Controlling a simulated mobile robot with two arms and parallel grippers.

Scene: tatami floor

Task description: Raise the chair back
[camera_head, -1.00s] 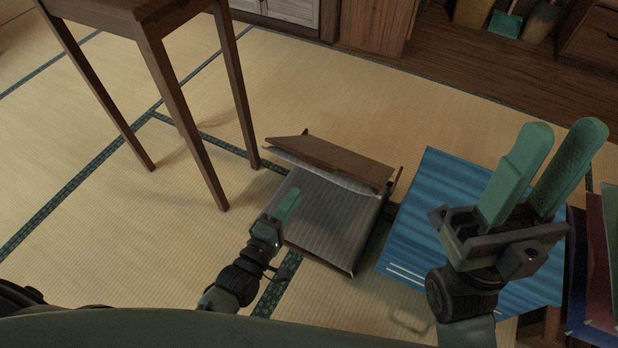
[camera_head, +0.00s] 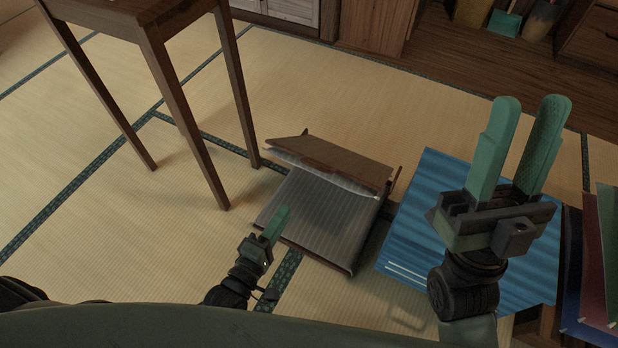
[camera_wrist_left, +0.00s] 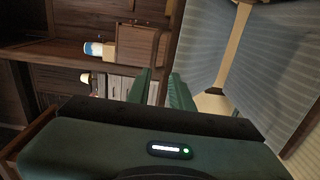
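The low floor chair has a grey striped seat (camera_head: 325,220) with dark wooden edges. Its back (camera_head: 340,160), a brown wooden panel with a pale padded edge, lies at a low slant over the seat's far end. My left gripper (camera_head: 278,218) is over the seat's near left edge; contact cannot be told. Its green fingers show apart and empty in the left wrist view (camera_wrist_left: 160,88). Grey-blue striped surfaces (camera_wrist_left: 275,65), apparently the chair's padding, fill that view's right side. My right gripper (camera_head: 533,100) is open and empty, fingers up, above the blue mat.
A tall wooden table (camera_head: 165,60) stands left of the chair, its legs close by. A blue striped mat (camera_head: 410,235) lies right of the chair. Coloured sheets (camera_head: 592,260) are at the far right. Tatami behind the chair is clear.

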